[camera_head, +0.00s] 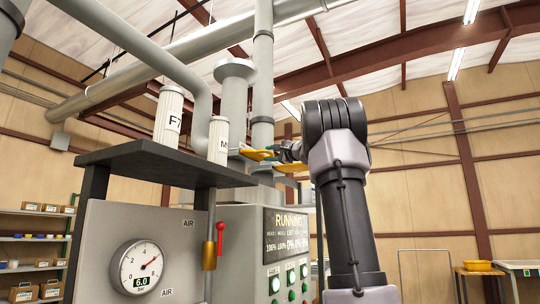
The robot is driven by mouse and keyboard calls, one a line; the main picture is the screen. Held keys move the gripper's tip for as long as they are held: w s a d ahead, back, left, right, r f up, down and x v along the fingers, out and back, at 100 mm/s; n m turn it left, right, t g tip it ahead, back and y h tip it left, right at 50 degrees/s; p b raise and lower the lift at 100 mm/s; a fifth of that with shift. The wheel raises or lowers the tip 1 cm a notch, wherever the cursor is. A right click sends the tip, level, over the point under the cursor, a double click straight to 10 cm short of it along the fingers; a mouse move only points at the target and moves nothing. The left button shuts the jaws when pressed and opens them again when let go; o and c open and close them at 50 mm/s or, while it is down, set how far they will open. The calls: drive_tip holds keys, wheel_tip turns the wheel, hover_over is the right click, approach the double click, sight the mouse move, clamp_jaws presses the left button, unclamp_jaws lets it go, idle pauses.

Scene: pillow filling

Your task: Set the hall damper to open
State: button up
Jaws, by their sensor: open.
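A yellow-orange flat piece (257,155) sticks out at the vertical grey duct (263,100), and a second yellow-orange piece (292,168) shows lower to its right. They look like damper parts, but no hall label or open mark is readable. My gripper (279,152) is at the end of my raised arm, beside the duct and close to the yellow pieces. Its jaws are open. The fingers are small and partly hidden by my arm, so I cannot tell whether they touch or surround a yellow piece.
Shelves are at left; a yellow tray (478,266) sits at right.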

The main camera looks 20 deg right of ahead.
clamp_jaws()
idle(1.5)
